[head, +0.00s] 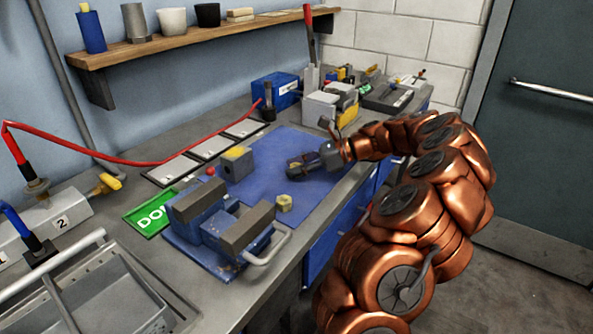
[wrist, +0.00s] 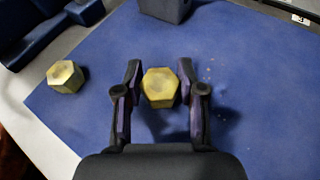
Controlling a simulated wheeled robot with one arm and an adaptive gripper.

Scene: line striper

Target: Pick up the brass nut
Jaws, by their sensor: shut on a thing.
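My gripper (wrist: 161,90) is shut on a brass-coloured hex nut (wrist: 160,86), which sits between the two dark fingers over the blue mat. In the head view my gripper (head: 298,164) is at the middle of the mat, and only a small yellowish bit of the held nut shows. I cannot tell whether the nut touches the mat or is just above it. A second brass nut (wrist: 65,76) stands on the mat to the left; it also shows in the head view (head: 284,203).
A blue vise (head: 222,232) with grey jaws stands at the front left of the mat (head: 315,185). A grey block (head: 237,163) with a yellow top is at the mat's far left. A green sign (head: 155,213) lies beside the vise. Clutter fills the bench's far end.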

